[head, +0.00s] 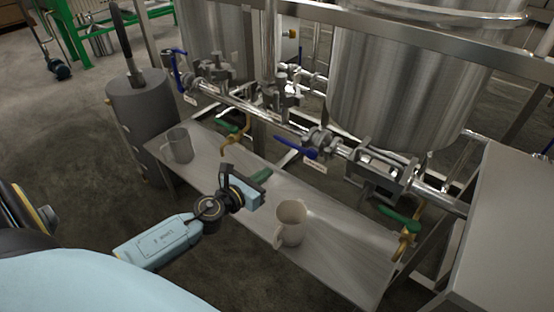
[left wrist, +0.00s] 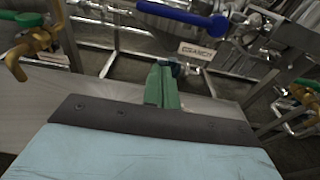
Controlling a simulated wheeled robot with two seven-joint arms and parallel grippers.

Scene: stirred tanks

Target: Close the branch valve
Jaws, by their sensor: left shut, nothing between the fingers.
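The branch valve has a blue lever (head: 296,147) on the steel pipe at the middle right of the head view. Its lever lies roughly along the pipe. A white tag (head: 314,166) hangs below it; in the left wrist view this tag (left wrist: 197,51) seems to read BRANCH, under the blue lever (left wrist: 184,13). My left gripper (head: 263,175) is shut and empty, above the steel bench and in front of the valve, apart from the lever. Its green fingers (left wrist: 163,84) show in the left wrist view, pointing toward the pipework. My right gripper is not in view.
A beige mug (head: 290,222) and a grey mug (head: 179,146) stand on the steel bench (head: 340,250). Green-handled taps (head: 228,126) (head: 398,219) stick out from the pipework. Another blue-lever valve (head: 179,68) is at the left. Large steel tanks (head: 395,90) stand behind.

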